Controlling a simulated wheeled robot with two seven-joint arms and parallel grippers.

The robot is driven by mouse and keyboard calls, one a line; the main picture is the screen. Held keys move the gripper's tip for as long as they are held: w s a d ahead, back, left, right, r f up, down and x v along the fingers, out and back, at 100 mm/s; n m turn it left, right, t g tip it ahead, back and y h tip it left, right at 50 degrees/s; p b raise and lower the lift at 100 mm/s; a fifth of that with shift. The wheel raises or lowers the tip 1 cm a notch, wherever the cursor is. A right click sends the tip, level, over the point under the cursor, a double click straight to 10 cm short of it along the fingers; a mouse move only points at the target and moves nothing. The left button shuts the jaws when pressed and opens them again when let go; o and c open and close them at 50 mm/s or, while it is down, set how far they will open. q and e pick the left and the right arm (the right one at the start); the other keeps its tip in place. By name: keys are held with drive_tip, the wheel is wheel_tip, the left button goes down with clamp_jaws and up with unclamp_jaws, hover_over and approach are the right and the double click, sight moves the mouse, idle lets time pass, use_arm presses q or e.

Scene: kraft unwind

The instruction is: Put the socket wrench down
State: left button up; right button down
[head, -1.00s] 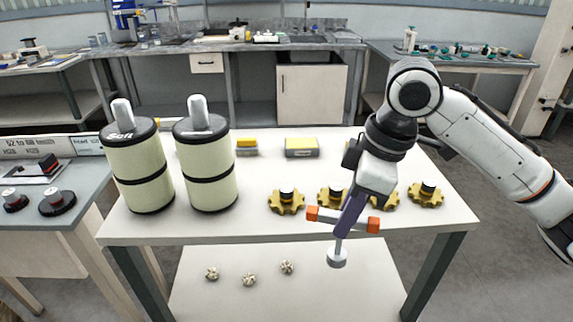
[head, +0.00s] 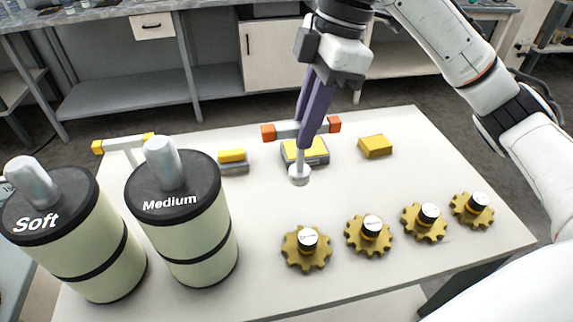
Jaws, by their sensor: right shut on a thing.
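The socket wrench (head: 299,157) has a grey T-bar with orange-red ends and a thin shaft ending in a round pale socket. My right gripper (head: 312,128), with purple fingers, is shut on the bar at the top of the wrench. The wrench hangs upright, socket down, over the middle of the white table (head: 262,205). I cannot tell whether the socket touches the tabletop. The fingers and wrench partly cover a yellow-topped grey block (head: 317,153) behind them. My left gripper is not in view.
Two cream cylinders marked Soft (head: 95,255) and Medium (head: 190,240) stand at left. A yellow-ended T-handle (head: 115,145) is behind them. A yellow-grey block (head: 233,162) and a yellow block (head: 375,147) lie at the back. Several gold gears (head: 305,250) line the front right.

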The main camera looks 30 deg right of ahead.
sight(304, 170)
drive_tip(key=f, duration=0.4)
drive_tip(key=shift+s+f, duration=0.3)
wheel_tip(304, 170, down, 4)
drive_tip(key=shift+f+b, duration=0.1)
drive_tip(key=shift+b, duration=0.4)
drive_tip(key=shift+w, duration=0.1)
drive_tip(key=c, duration=1.7)
unclamp_jaws()
